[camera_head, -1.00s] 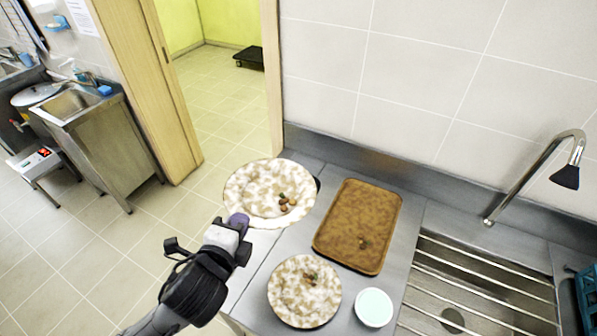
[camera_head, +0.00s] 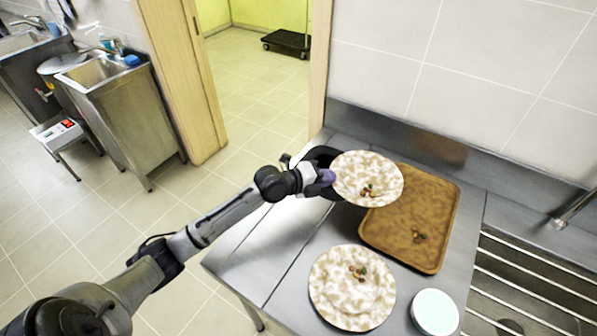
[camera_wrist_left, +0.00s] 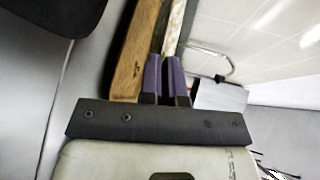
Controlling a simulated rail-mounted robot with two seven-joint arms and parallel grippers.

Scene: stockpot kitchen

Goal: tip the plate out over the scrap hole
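My left gripper (camera_head: 326,176) is shut on the rim of a brown-mottled white plate (camera_head: 352,168) and holds it above the counter. Brown food scraps (camera_head: 369,191) lie on the plate's face. In the left wrist view the purple fingers (camera_wrist_left: 166,78) pinch the plate (camera_wrist_left: 175,28), seen edge-on. A dark round opening or ring (camera_head: 318,155), seemingly the scrap hole, shows behind the gripper and plate; most of it is hidden. A dark shape (camera_wrist_left: 55,12) also shows in the wrist view's top left corner. My right gripper is not in view.
A brown tray (camera_head: 440,215) with a few scraps lies right of the held plate, partly behind it. A second mottled plate with scraps (camera_head: 335,305) and a pale green-white bowl (camera_head: 435,312) stand in front. A barred sink (camera_head: 530,285) is at the right.

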